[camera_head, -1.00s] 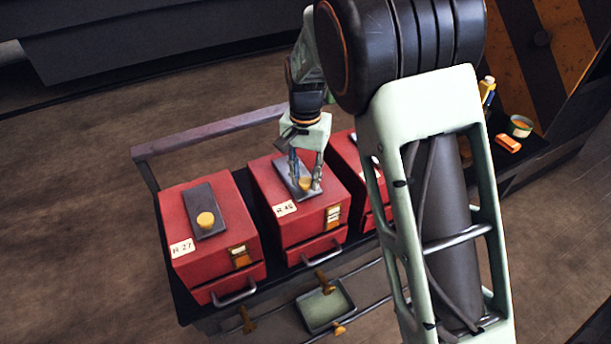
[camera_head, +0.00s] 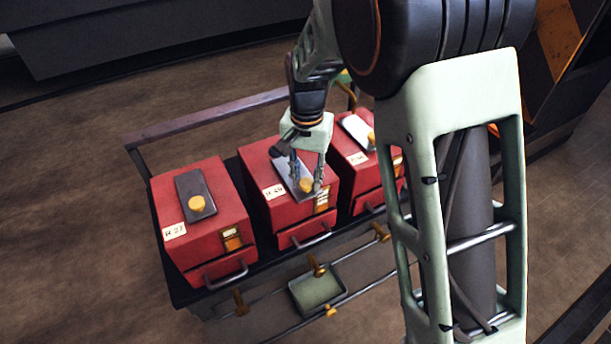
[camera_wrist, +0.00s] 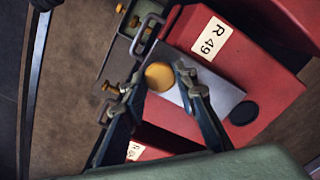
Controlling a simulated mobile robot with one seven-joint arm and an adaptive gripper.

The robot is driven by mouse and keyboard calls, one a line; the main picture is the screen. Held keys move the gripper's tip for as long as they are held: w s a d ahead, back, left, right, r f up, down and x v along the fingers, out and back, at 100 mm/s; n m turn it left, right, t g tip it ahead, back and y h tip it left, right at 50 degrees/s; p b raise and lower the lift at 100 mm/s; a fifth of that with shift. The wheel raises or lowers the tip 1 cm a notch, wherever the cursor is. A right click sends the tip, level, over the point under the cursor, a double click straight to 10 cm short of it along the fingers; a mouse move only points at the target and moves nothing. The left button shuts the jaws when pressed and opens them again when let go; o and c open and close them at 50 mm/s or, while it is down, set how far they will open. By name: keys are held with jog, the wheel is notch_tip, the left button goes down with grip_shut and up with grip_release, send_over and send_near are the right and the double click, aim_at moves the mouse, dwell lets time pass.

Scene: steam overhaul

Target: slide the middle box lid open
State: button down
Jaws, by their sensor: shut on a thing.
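The middle box (camera_head: 290,214) is red with an R 49 label, which also shows in the wrist view (camera_wrist: 212,38). Its lid (camera_wrist: 219,92) is a flat grey plate with a round yellow knob (camera_wrist: 159,77). My gripper (camera_head: 307,187) points down at the box top, its fingers on either side of the knob and shut on it. In the wrist view, the lid's knob end lies at the box's front edge. A dark round opening (camera_wrist: 243,112) shows in the box top beyond the lid's other end. The fingers partly hide the lid.
A red box (camera_head: 205,225) labelled R 27 stands on the left, its grey lid and knob in place. Another red box (camera_head: 355,175) stands on the right, partly behind my arm. Handles and a small green tray (camera_head: 318,293) sit along the cart's front.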

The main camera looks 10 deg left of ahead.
jog(key=shift+s+d, duration=0.15)
jog(key=shift+d, duration=0.05)
jog(key=c, duration=1.5)
grip_release()
jog(key=shift+c, duration=0.2)
notch_tip(320, 180, up, 12)
